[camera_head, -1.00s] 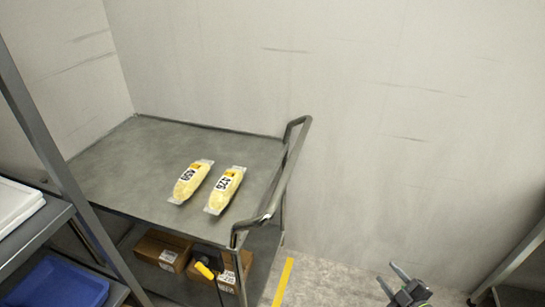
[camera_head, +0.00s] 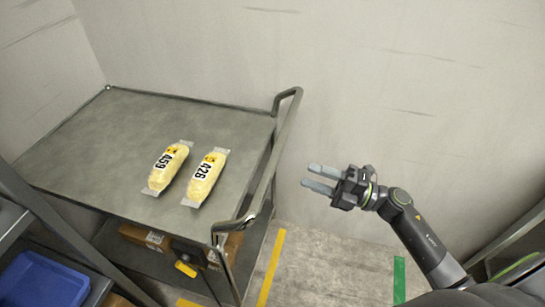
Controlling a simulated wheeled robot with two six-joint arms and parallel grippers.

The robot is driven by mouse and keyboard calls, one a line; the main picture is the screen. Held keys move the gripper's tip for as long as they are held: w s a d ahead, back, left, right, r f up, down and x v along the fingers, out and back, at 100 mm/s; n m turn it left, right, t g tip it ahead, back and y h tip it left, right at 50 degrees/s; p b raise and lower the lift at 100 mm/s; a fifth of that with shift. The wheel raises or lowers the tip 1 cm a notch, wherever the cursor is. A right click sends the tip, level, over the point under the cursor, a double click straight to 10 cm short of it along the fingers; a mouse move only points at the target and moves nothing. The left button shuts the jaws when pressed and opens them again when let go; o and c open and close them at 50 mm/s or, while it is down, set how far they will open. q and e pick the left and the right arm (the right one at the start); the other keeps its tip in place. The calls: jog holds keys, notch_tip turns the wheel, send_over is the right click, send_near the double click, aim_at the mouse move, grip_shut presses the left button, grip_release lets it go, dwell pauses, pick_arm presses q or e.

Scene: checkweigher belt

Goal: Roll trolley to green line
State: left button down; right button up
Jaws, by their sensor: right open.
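The grey metal trolley (camera_head: 110,140) stands at the left against the walls. Its tubular push handle (camera_head: 272,150) runs along its right end. Two yellow packs lie on its top, one marked 459 (camera_head: 165,168) and one marked 426 (camera_head: 206,177). The green line (camera_head: 399,279) is on the floor at the lower right, partly hidden by my arm. My right gripper (camera_head: 312,178) is open and empty, pointing left, a short way right of the handle and apart from it. My left gripper is not in view.
A yellow floor line (camera_head: 271,268) lies just right of the trolley. Cardboard boxes (camera_head: 143,238) sit on its lower shelf. A rack with a blue bin (camera_head: 42,280) stands at the lower left. Floor between the yellow and green lines is clear.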

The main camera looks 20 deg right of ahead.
aim_at(273, 162)
jog(key=shift+p+x, duration=1.3)
jog(key=shift+x, duration=4)
jog(key=shift+d, duration=0.1)
jog(key=shift+c, duration=0.3)
grip_shut()
